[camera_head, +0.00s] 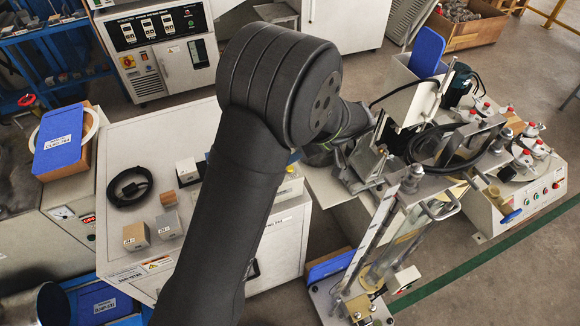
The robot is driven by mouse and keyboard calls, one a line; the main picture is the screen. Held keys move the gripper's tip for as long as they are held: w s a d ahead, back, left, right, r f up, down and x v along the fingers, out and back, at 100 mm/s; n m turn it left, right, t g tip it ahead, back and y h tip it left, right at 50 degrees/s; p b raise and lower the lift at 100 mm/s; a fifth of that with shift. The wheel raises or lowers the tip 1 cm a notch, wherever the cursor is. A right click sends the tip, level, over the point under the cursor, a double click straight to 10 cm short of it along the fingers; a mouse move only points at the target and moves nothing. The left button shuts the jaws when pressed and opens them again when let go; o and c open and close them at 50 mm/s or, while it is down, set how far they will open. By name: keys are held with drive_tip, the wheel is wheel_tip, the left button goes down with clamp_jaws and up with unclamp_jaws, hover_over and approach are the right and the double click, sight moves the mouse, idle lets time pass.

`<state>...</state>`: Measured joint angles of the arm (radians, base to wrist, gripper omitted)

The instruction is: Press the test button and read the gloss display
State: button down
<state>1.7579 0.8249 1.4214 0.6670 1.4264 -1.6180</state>
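I cannot clearly pick out a test button or a gloss display. A white device (291,186) with some yellow on it sits on the white cabinet top (125,150), partly hidden behind my dark arm. A small white block (187,170) stands to the left of the arm. Small labelled blocks, a tan one (136,236) and a grey one (168,225), stand nearer the front. My arm rises from the bottom, bends at the top and reaches back down to the right. Its fingers cannot be made out behind the arm and among the metal parts.
A black coiled cable (130,185) lies on the cabinet's left. A metal test rig (395,225) stands close to the right of my arm. A machine with red-topped knobs (515,175) is farther right. A blue labelled box (60,138) is at left; a control cabinet (155,45) stands behind.

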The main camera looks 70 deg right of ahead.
drive_tip(key=shift+f, duration=0.2)
idle(0.4)
drive_tip(key=shift+f, duration=0.25)
drive_tip(key=shift+f, duration=0.65)
idle(0.9)
drive_tip(key=shift+r, duration=0.15)
idle(0.4)
drive_tip(key=shift+r, duration=0.95)
drive_tip(key=shift+r, duration=0.1)
drive_tip(key=shift+r, duration=2.4)
drive_tip(key=shift+f, duration=0.1)
